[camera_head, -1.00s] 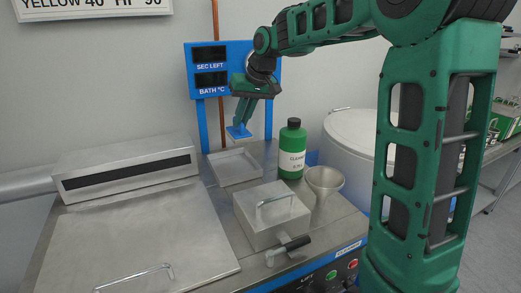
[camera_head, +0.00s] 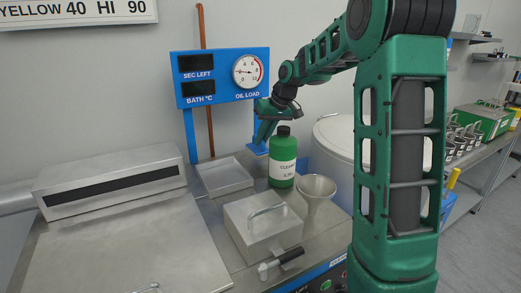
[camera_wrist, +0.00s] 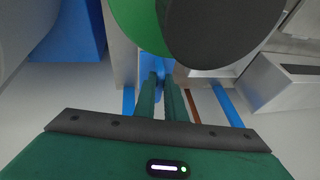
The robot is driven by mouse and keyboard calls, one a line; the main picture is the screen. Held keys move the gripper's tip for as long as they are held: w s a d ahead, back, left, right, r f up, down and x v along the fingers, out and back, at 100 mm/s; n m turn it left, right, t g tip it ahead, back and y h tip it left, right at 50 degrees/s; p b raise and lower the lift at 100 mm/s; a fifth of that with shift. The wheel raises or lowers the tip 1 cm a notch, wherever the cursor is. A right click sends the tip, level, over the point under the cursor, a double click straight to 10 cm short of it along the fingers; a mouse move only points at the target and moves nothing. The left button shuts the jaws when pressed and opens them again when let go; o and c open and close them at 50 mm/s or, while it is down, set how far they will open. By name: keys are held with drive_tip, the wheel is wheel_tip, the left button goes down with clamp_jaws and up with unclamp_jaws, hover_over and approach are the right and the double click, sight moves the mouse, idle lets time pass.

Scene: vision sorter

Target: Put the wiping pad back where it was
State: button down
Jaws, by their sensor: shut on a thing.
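The blue wiping pad (camera_head: 256,149) is at the lower end of my gripper (camera_head: 261,136), left of and behind the cleaner bottle in the head view. My gripper is shut on it; the bottle's cap partly overlaps the wrist. In the wrist view my two fingers (camera_wrist: 162,98) are close together, with the blue pad (camera_wrist: 159,70) at their tips, partly covered by the bottle. Whether the pad touches the bench cannot be told.
A green cleaner bottle (camera_head: 282,170) with a dark cap stands very close to my gripper. A shallow metal tray (camera_head: 207,189), a lidded metal box (camera_head: 243,218) and a funnel (camera_head: 316,187) stand nearby. A blue gauge panel (camera_head: 218,77) rises behind; a white drum (camera_head: 341,135) is at right.

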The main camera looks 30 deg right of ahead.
drive_tip(key=shift+f, duration=1.95)
drive_tip(key=c, duration=1.8)
unclamp_jaws()
drive_tip(key=v, duration=1.2)
drive_tip(key=shift+a+r, duration=0.1)
